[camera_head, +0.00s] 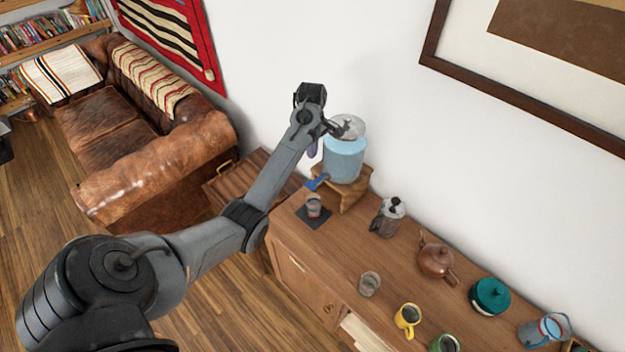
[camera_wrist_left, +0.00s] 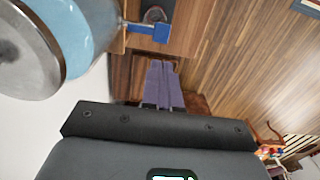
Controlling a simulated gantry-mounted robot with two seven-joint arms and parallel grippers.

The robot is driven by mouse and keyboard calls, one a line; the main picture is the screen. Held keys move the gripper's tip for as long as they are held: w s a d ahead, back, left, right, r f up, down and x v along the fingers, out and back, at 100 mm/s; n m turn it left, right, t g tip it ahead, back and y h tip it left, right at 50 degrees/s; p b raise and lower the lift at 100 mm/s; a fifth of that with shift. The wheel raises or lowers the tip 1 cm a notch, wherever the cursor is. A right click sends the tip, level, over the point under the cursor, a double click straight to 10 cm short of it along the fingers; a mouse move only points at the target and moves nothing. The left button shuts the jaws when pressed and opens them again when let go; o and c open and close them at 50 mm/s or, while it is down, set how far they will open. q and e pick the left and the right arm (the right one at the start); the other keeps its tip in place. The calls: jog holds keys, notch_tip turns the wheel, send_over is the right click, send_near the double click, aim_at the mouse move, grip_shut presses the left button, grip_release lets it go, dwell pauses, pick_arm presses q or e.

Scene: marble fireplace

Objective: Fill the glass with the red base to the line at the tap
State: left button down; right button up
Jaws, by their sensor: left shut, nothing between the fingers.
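A blue water dispenser (camera_head: 343,158) stands on a small wooden stand at the cabinet's far end. Its tap has a blue lever (camera_head: 318,182), also large in the left wrist view (camera_wrist_left: 149,31). A small glass (camera_head: 314,206) stands upright on a dark square mat (camera_head: 314,219) below the tap; a reddish tint shows in it. Its line and water level are too small to read. In the left wrist view, the glass (camera_wrist_left: 154,15) is partly hidden behind the tap. My left gripper (camera_head: 312,151) is shut and empty, its purple fingers (camera_wrist_left: 163,82) above and apart from the lever. My right gripper is out of view.
Another clear glass (camera_head: 369,284) stands mid-cabinet. A moka pot (camera_head: 387,218), brown teapot (camera_head: 436,262), teal pot (camera_head: 490,296), yellow mug (camera_head: 407,320), green mug (camera_head: 444,344) and pitcher (camera_head: 543,331) stand on the cabinet. The white wall is close behind the dispenser.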

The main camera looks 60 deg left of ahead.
aim_at(312, 184)
pick_arm(q)
jog(key=shift+f, duration=0.15)
notch_tip(312, 184, down, 14)
jog(key=shift+r+p, duration=0.15)
jog(key=shift+p, duration=0.85)
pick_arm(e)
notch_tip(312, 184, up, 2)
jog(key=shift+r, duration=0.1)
